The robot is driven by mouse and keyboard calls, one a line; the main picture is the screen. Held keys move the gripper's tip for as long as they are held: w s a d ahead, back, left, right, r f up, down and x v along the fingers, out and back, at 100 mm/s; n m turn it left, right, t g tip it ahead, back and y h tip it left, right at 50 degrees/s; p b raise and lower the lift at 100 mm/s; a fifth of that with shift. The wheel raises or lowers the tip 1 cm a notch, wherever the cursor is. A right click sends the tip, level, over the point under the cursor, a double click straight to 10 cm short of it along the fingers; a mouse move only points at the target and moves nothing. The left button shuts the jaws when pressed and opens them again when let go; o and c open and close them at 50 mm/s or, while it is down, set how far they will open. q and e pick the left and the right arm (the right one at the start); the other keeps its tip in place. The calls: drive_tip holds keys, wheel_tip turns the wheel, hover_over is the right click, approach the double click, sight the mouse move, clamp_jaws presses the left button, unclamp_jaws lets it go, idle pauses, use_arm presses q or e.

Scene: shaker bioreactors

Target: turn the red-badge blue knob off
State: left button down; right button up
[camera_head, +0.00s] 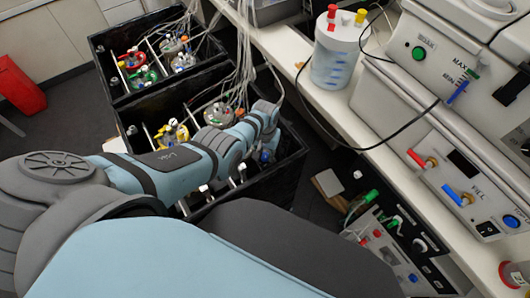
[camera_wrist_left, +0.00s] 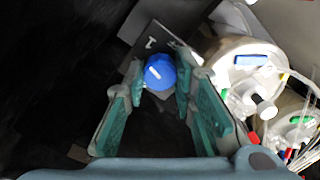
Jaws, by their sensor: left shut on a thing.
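The blue knob (camera_wrist_left: 160,72) has a white pointer line and sits in front of a dark plate with white marks. My left gripper (camera_wrist_left: 157,82) has its green-padded fingers on either side of the knob, closed on it at the tips. In the head view my left gripper (camera_head: 266,146) reaches down into the near black box, and a bit of blue (camera_head: 264,156) shows beside its fingers. I cannot make out a red badge by the knob. My right gripper is not in view.
The near black box (camera_head: 290,180) and far black box (camera_head: 112,48) hold vessels with coloured caps and tubes. A white vessel with a blue mark (camera_wrist_left: 235,60) stands close right of my fingers. A white bench (camera_head: 385,140) with a bottle (camera_head: 333,62) and control units runs along the right.

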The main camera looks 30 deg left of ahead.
use_arm(q)
drive_tip(key=m, duration=0.4)
drive_tip(key=shift+s+d+f+m, duration=0.1)
drive_tip(key=shift+s+m, duration=0.05)
drive_tip(key=shift+m, duration=0.15)
drive_tip(key=m, duration=0.3)
drive_tip(key=shift+m, duration=0.4)
drive_tip(key=m, duration=0.3)
drive_tip(key=shift+m, duration=2)
drive_tip(key=c, duration=1.3)
unclamp_jaws()
drive_tip(key=shift+c, duration=0.2)
